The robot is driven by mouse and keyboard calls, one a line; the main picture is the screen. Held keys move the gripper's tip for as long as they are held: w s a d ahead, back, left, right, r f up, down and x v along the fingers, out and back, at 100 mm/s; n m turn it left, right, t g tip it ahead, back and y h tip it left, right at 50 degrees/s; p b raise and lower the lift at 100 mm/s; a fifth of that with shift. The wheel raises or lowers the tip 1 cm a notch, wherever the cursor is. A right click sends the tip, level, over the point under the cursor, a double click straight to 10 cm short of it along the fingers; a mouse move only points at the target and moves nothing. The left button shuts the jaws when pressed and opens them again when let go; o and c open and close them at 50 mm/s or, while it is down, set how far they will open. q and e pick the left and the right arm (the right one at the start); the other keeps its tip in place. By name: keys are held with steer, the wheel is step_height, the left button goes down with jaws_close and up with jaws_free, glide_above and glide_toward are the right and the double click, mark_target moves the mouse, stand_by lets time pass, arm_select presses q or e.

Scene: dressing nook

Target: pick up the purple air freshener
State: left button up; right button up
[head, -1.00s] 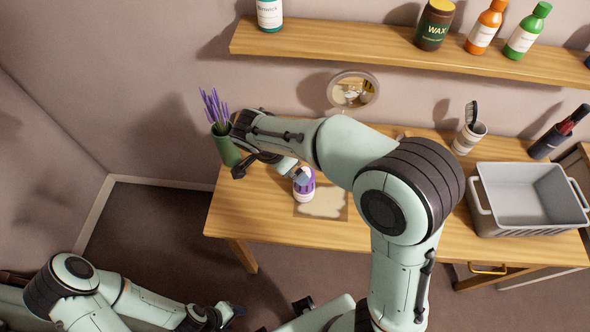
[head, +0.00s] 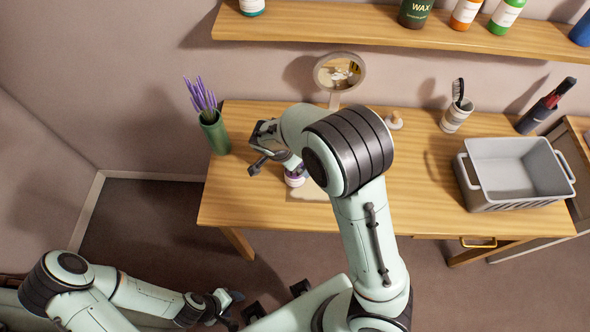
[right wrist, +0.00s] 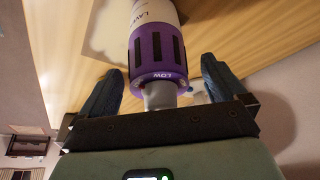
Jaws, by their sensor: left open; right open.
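The purple air freshener (head: 294,180) stands near the table's front edge in the head view, mostly hidden by my right arm. In the right wrist view its purple vented collar (right wrist: 158,52) and white labelled body show, with "LOW" on the collar. My right gripper (head: 273,166) is open beside it. In the right wrist view the collar lies between the lines of the two blue-grey fingers, with gaps on both sides; how deep it sits between them is unclear. My left gripper (head: 232,309) is open and empty, low and away from the table.
The wooden table (head: 240,205) also holds a green vase of lavender (head: 214,133), a round mirror (head: 338,72), a brush cup (head: 456,114), a dark holder (head: 538,115) and a grey basket (head: 515,175). A shelf (head: 400,28) with bottles hangs above. The table's front left is clear.

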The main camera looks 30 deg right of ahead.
steer(key=shift+d+f, duration=0.15)
steer(key=shift+f, duration=0.3)
steer(key=shift+r, duration=0.1)
steer(key=c, duration=1.6)
